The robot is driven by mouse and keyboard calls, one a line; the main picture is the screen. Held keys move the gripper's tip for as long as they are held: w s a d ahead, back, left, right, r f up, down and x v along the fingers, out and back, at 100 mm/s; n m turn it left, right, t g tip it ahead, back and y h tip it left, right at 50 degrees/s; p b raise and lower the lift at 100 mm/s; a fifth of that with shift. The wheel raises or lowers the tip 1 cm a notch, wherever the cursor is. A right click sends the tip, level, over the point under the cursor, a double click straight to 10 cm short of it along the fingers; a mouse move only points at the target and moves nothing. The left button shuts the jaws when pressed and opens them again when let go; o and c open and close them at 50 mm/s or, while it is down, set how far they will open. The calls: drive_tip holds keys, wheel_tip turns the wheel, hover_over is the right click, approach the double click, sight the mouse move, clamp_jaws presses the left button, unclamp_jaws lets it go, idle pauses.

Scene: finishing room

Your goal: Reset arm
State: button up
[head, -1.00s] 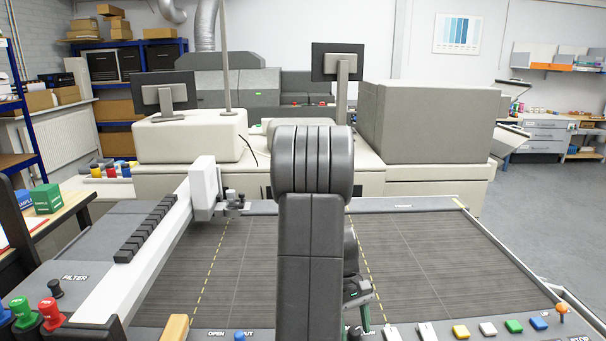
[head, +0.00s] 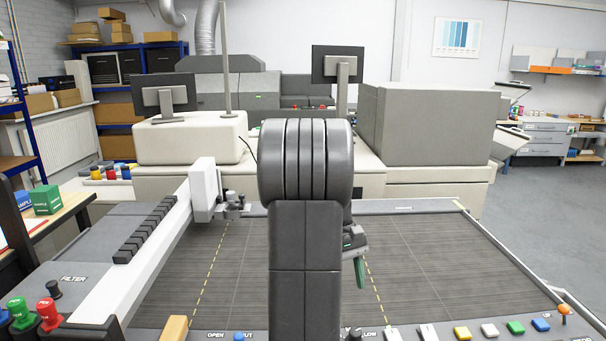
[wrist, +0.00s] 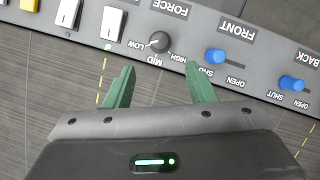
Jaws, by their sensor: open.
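My gripper (wrist: 160,85) shows in the wrist view with its two green fingers spread apart and nothing between them. It hangs over the dark bed of the cutting table, close to the control strip with the FORCE knob (wrist: 160,42). In the head view my arm fills the middle. Only part of my gripper (head: 359,271) shows there, to the right of my arm link, with one green finger pointing down over the dark bed (head: 430,260).
The control strip carries blue knobs (wrist: 216,56), white switches (wrist: 113,23) and coloured buttons. A white gantry beam (head: 140,255) runs along the bed's left side. An orange-topped lever (head: 564,309) stands at the right front corner. The bed's right part is clear.

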sight(354, 331)
drive_tip(key=p+x, duration=0.1)
drive_tip(key=x, duration=1.1)
drive_tip(key=shift+w+n, duration=0.15)
drive_tip(key=shift+n, duration=0.45)
drive_tip(key=n+t+h+b, duration=0.1)
drive_tip(key=n, duration=0.1)
drive_tip(key=shift+a+r+n, duration=0.1)
drive_tip(key=shift+a+n, duration=0.05)
drive_tip(key=shift+n, duration=0.15)
drive_tip(key=shift+n+t+h+b, duration=0.3)
drive_tip(key=shift+n+h, duration=0.1)
drive_tip(key=shift+n, duration=0.8)
drive_tip(key=n, duration=0.2)
drive_tip(key=n+t+b, duration=0.1)
drive_tip(key=n+t+h, duration=0.1)
drive_tip(key=n, duration=0.1)
drive_tip(key=shift+s+n+b, duration=0.3)
drive_tip(key=v, duration=0.7)
drive_tip(key=shift+r, duration=0.25)
drive_tip(key=shift+s, duration=0.1)
